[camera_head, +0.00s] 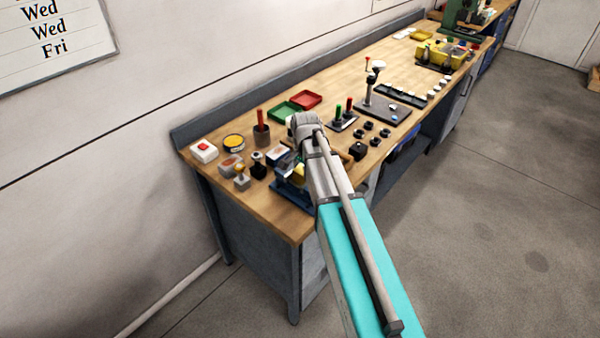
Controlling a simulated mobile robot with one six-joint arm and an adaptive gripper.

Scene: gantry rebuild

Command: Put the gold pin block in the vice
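The gold pin block (241,183) looks like a small grey block with a gold knob on top. It stands on the near left part of the wooden bench, left of the vice. The vice (293,194) is dark blue and sits at the bench's front edge, partly hidden by my arm. A yellow patch shows at its top; I cannot tell whether it belongs to the vice. My arm reaches up over the bench with its wrist above and right of the vice. My gripper's fingers are hidden behind the arm, so I cannot see whether they hold anything.
Close to the block stand a reddish-topped block (230,166), a black-knobbed block (258,169), a yellow-topped round tin (234,142) and a white box with a red button (203,150). Red (306,99) and green (283,112) trays lie behind. The bench's front left corner is clear.

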